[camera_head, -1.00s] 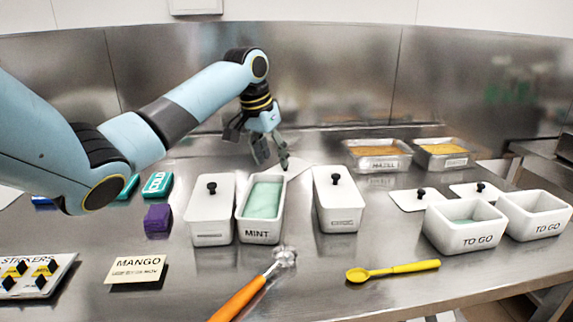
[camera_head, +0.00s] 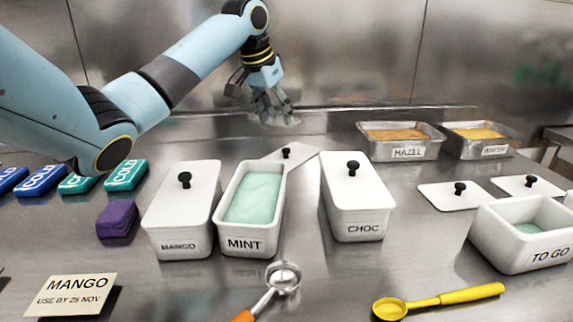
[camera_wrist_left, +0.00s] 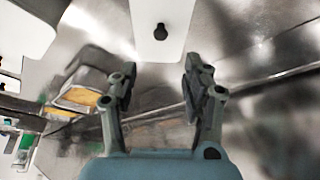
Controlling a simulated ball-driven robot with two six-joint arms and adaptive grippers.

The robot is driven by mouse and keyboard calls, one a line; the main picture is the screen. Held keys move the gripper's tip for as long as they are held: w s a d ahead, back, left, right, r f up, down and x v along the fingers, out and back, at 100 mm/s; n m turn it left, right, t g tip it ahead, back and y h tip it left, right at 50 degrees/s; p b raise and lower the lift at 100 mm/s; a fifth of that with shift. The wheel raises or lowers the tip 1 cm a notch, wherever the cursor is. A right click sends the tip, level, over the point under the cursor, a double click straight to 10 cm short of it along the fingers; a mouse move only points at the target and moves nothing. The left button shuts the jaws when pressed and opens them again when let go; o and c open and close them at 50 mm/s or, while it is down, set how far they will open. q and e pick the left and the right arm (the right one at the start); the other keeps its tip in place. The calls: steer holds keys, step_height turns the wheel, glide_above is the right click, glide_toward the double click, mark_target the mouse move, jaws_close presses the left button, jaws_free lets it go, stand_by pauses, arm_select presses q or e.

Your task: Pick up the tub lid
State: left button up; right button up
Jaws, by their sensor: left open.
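A loose white tub lid (camera_head: 300,154) with a black knob lies on the steel counter behind the open MINT tub (camera_head: 242,243), which holds pale green ice cream and hides part of the lid. My left gripper (camera_head: 275,118) is open and empty, with its fingers pointing down behind and above the lid, apart from it. In the left wrist view a white lid with a dark knob (camera_wrist_left: 145,45) shows at the top, beyond the open fingertips of the left gripper (camera_wrist_left: 160,78). My right gripper is not in view.
The lidded MANGO tub (camera_head: 178,246) and CHOC tub (camera_head: 358,228) stand on either side of MINT. Metal pans (camera_head: 400,152) stand at the back right, near small white lids (camera_head: 440,196) and a TO GO tub (camera_head: 510,240). A scoop (camera_head: 283,277) and yellow spoon (camera_head: 455,295) lie in front.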

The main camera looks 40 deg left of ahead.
arm_select(q)
glide_above(286, 149)
steer(key=s, duration=0.2)
steer(key=f, duration=0.4)
steer(key=shift+d+f+b, duration=0.2)
steer(key=shift+f+b, duration=0.1)
steer(key=x, duration=0.3)
steer(key=b+x, duration=0.1)
steer(key=x, duration=0.1)
steer(key=shift+s+a+f, duration=0.1)
steer(key=shift+f, duration=0.35)
steer(key=shift+c, duration=0.3)
jaws_close()
